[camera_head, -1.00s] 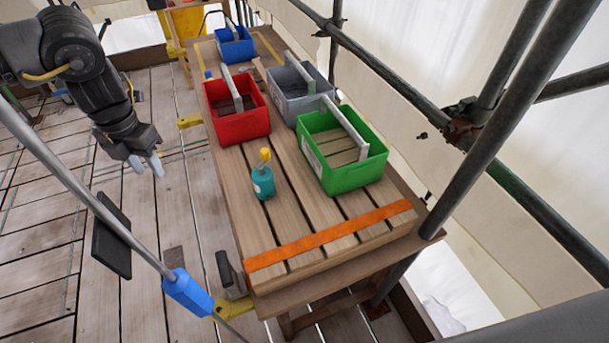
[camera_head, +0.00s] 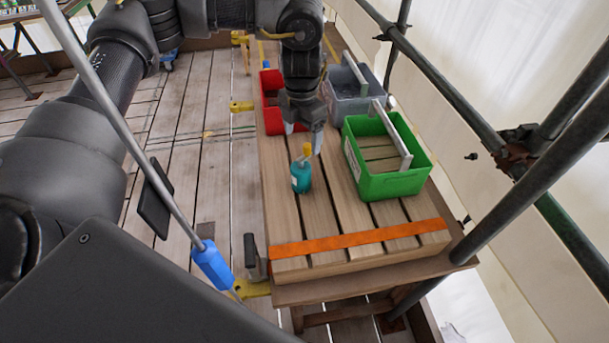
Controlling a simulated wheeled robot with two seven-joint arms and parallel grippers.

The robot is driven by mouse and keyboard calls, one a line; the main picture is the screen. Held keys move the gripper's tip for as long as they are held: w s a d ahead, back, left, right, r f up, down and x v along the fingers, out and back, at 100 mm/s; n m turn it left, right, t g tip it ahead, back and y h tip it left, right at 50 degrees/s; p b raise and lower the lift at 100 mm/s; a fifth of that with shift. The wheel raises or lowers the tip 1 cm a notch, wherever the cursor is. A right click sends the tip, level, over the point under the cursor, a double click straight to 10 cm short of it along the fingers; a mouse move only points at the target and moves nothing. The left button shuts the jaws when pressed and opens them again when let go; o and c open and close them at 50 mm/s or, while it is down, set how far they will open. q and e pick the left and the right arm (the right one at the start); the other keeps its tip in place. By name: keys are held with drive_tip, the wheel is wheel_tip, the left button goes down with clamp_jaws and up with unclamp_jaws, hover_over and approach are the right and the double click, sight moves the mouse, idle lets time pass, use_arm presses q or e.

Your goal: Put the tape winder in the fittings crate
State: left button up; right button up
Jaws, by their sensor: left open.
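A small teal object with an upright yellow top (camera_head: 302,172) stands on the wooden table (camera_head: 235,292). It is the only small loose item I see there, but I cannot tell for certain that it is the tape winder. My left gripper (camera_head: 303,135) points down, open and empty, just above and behind it. A green crate (camera_head: 395,184) with a pale handle stands to its right. A grey crate (camera_head: 352,104) and a red crate (camera_head: 271,118) stand farther back, the red one partly hidden by my arm. I cannot read which is the fittings crate. My right gripper is not in view.
An orange strip (camera_head: 360,239) crosses the table's near end. Scaffold poles (camera_head: 545,160) rise along the right side. A thin pole with a blue sleeve (camera_head: 212,265) stands at the table's near left. The planked floor (camera_head: 205,150) left of the table is mostly clear.

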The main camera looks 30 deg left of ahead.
sight(303, 158)
use_arm(q)
wheel_tip(303, 158, down, 4)
drive_tip(key=shift+w+r+p, duration=0.1)
drive_tip(key=shift+p, duration=0.65)
wheel_tip(303, 158, down, 4)
drive_tip(key=shift+p, duration=1.1)
drive_tip(key=shift+f, duration=0.6)
drive_tip(key=c, duration=1.5)
drive_tip(key=shift+c, duration=0.2)
drive_tip(key=shift+r, duration=0.1)
